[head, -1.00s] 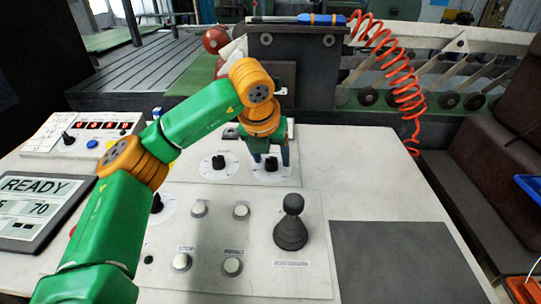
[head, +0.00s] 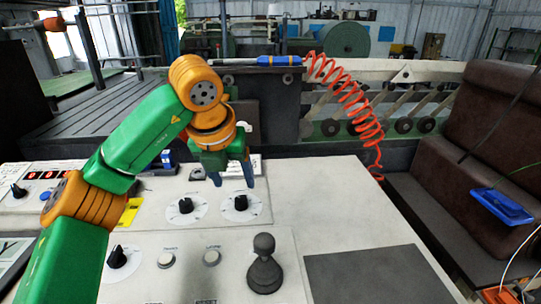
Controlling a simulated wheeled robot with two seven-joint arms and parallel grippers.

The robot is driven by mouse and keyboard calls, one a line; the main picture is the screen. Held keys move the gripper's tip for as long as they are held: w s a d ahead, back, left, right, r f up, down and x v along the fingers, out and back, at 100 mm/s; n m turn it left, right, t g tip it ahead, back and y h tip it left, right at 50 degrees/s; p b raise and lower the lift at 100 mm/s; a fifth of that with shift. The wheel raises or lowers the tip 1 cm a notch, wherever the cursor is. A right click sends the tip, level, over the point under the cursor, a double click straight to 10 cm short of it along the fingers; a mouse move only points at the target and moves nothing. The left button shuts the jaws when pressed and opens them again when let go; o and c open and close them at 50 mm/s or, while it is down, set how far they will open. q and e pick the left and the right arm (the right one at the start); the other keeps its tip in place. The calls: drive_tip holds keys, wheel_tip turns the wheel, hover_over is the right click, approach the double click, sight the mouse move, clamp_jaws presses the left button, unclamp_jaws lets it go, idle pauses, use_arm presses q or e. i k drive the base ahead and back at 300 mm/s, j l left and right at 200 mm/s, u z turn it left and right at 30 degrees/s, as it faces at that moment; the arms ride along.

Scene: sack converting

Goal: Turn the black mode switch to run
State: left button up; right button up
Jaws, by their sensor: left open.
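Two black rotary knobs on round white dials sit side by side on the panel, a left knob (head: 186,205) and a right knob (head: 241,202). Another black knob (head: 117,257) is nearer at the lower left. The labels are too small to read, so I cannot tell which is the mode switch or where it points. My left gripper (head: 232,176) points down with its fingers apart and empty. In the picture it is just above and behind the right knob, apart from it. My right gripper is not in view.
A black joystick (head: 264,266) stands upright on the near panel, beside round push buttons (head: 211,258). A dark flat pad (head: 375,276) lies to its right. A coiled orange hose (head: 352,100) hangs behind the desk. The pale desktop right of the dials is clear.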

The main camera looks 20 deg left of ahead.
sight(116, 259)
drive_tip(key=k, duration=1.5)
